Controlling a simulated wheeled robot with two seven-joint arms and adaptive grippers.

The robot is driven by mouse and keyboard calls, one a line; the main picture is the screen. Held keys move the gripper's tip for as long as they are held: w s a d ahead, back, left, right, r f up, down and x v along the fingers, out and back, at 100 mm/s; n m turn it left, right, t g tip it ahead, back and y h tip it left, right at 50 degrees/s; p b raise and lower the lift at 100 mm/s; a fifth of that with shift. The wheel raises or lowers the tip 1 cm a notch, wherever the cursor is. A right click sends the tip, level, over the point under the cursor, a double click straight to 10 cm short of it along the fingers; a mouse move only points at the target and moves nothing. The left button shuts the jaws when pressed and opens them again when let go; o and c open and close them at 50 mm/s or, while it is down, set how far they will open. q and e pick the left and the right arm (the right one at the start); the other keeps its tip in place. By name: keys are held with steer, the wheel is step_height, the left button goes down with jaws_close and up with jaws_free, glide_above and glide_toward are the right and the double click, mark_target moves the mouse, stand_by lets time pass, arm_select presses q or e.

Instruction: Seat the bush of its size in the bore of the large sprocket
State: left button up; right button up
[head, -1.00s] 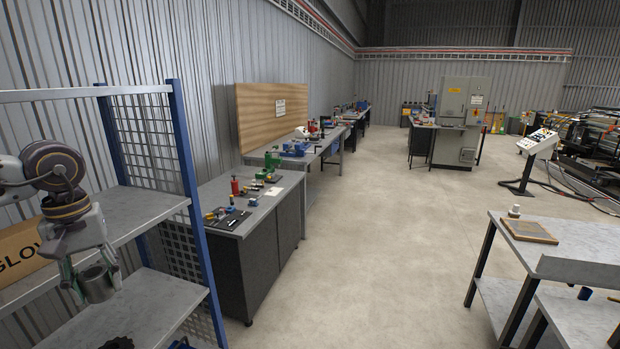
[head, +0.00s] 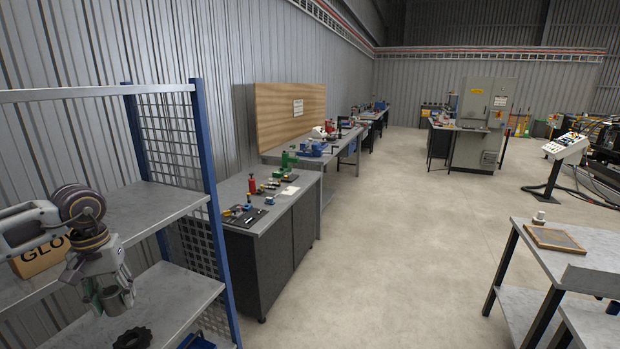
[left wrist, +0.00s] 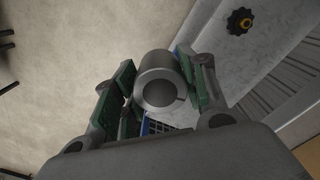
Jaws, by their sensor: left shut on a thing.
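My left gripper (head: 106,297) is shut on a grey metal bush (head: 118,300), a thick-walled hollow cylinder, above the lower shelf. In the left wrist view, the bush (left wrist: 162,82) sits between the two green-padded fingers (left wrist: 155,85), its open end facing the camera. A black toothed sprocket (head: 132,339) lies on the lower shelf, below and slightly right of the bush, apart from it. In the left wrist view, a black toothed piece with a yellow centre (left wrist: 240,21) lies on a grey surface at top right; I cannot tell whether it is the same sprocket. My right gripper is out of view.
The blue-posted shelf rack (head: 212,200) has a mesh side panel right of my gripper. A cardboard box (head: 42,257) is behind my arm. A blue bin (head: 197,342) shows at the bottom edge. A workbench (head: 262,215) stands beyond; the floor between the benches is clear.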

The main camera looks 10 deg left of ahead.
arm_select(q)
steer(key=shift+a+f, duration=0.25)
steer(key=shift+f, duration=0.15)
steer(key=s+d+f+m, duration=0.1)
steer(key=d+f, duration=0.2)
steer(key=f, duration=0.9)
steer(key=s+d+f+m, duration=0.1)
steer(key=d+f+m, duration=0.15)
steer(key=f, duration=1.05)
steer(key=w+d+f+m, duration=0.1)
steer(key=d+f, duration=0.2)
steer(key=d, duration=1.1)
steer(key=w+d+r+m, duration=0.1)
steer(key=w+d+r, duration=0.5)
steer(key=d, duration=0.1)
steer(key=shift+w+r, duration=0.2)
steer(key=shift+w, duration=0.2)
steer(key=shift+m, duration=0.25)
